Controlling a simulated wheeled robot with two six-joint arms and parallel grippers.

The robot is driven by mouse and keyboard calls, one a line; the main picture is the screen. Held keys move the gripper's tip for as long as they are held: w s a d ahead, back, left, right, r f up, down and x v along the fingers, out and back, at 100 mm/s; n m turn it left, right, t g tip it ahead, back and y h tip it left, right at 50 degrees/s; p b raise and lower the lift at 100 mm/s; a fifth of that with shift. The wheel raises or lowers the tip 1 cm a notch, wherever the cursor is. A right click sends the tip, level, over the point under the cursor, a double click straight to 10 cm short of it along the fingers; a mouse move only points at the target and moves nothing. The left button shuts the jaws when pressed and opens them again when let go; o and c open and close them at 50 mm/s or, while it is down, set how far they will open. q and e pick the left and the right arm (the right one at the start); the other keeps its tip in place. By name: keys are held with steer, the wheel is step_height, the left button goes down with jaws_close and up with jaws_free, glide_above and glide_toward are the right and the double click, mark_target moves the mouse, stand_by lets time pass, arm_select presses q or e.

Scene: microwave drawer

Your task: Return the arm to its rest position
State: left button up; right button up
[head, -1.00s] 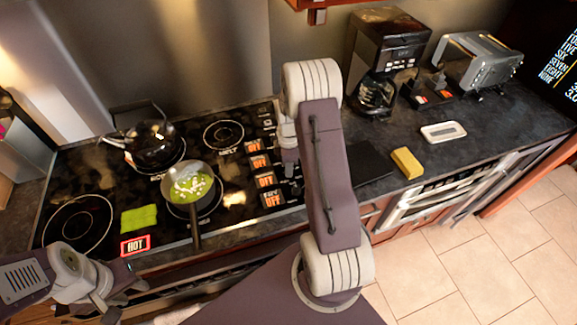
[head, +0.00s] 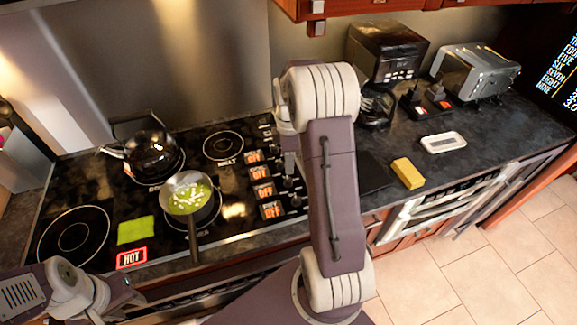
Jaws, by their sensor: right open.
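My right arm (head: 333,195) rises from the bottom of the head view, bends at the top, and its far part hangs behind it over the right side of the cooktop. My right gripper (head: 291,182) is small and mostly hidden beside the arm, near the cooktop's knobs; it is open, with nothing seen in it. My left arm (head: 70,289) is folded in the lower left corner. My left gripper (head: 122,301) is partly in view at its end, at the front of the cooktop; its fingers are too unclear to tell their state.
A black kettle (head: 150,153) and a pan with green and white contents (head: 189,194) stand on the cooktop (head: 107,180). A green cloth-like square (head: 136,230) lies by the lit HOT sign (head: 131,258). A yellow sponge (head: 407,173), white dish (head: 443,142), coffee maker (head: 386,55) and toaster (head: 475,72) stand right.

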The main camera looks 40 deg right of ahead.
stand_by(0.4)
steer(key=s+a+r+n, duration=0.1)
steer(key=s+a+r, duration=0.1)
steer(key=a, duration=0.5)
steer(key=s+a+r+n, duration=0.1)
steer(key=a+r, duration=0.1)
steer(key=a, duration=0.4)
steer(key=s+a+f+m+t, duration=0.1)
steer(key=s+a+f+m, duration=0.3)
steer(key=s+m, duration=0.5)
steer(key=f+m, duration=0.1)
steer(key=m, duration=0.4)
steer(key=shift+s+a, duration=0.2)
steer(key=shift+s, duration=0.1)
steer(key=shift+s+r, duration=0.1)
steer(key=shift+s, duration=0.05)
